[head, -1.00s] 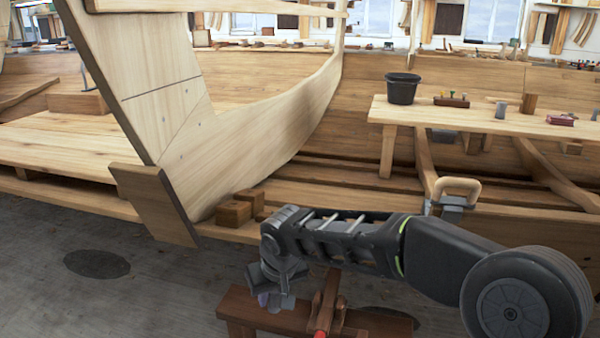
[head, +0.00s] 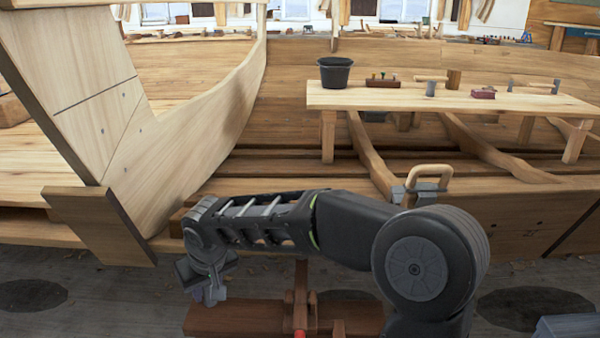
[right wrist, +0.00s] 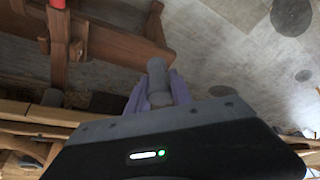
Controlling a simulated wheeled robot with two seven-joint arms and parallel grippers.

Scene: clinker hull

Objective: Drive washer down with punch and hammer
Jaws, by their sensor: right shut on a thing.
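My right gripper (head: 207,294) hangs over the left end of a low reddish-brown bench (head: 225,318) in the head view. In the right wrist view its purple fingers (right wrist: 157,95) are shut on a grey cylindrical tool (right wrist: 156,72) that sticks out beyond them. I cannot tell whether this tool is the punch or the hammer. A small red thing (head: 299,333) shows by the wooden upright on the bench, cut off by the picture's lower edge. I cannot make out the washer. My left gripper is out of view.
Pale hull planking (head: 185,140) rises at the left. A light wooden workbench (head: 400,97) with a black bucket (head: 336,71) and several small items stands at the back right. A wooden loop handle (head: 430,171) stands on a beam. Grey floor is open at the left front.

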